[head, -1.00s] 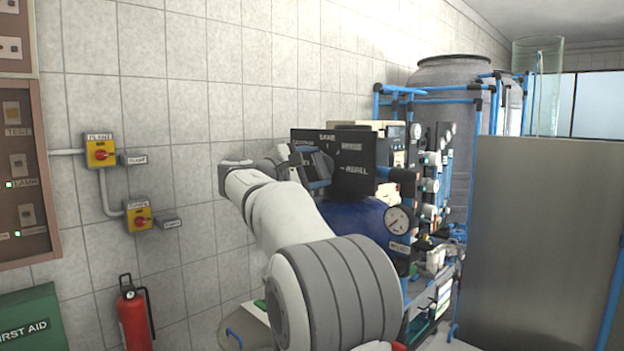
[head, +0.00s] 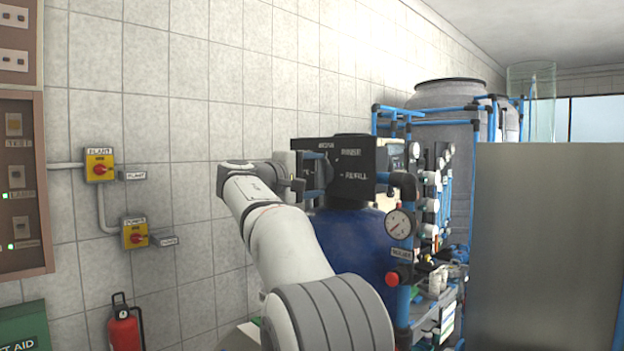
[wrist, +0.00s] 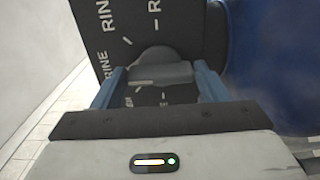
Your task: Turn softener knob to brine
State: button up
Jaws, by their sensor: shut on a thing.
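The softener knob (wrist: 160,72) is a grey disc with a wide raised grip bar. It is on the black softener head (head: 355,165), above a blue vessel (head: 352,250). White labels surround it; RINSE and REFILL read clearly in the head view, others are partly cut off or hidden. My gripper (wrist: 158,84) is shut on the knob, one blue finger at each end of the grip bar. The bar lies nearly level across the wrist view. I cannot tell which label the knob points to. In the head view my gripper (head: 316,172) hides the knob.
A pressure gauge (head: 400,224) and blue pipes stand right of the vessel. A grey panel (head: 545,245) blocks the right side. The tiled wall (head: 180,120) carries yellow switches (head: 100,165) at left, with a fire extinguisher (head: 123,328) below.

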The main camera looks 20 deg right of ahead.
jog(key=o, duration=1)
jog(key=b+v, duration=0.1)
jog(key=v, duration=0.6)
jog(key=shift+s+a+b, duration=0.15)
jog(key=shift+a+b, duration=0.15)
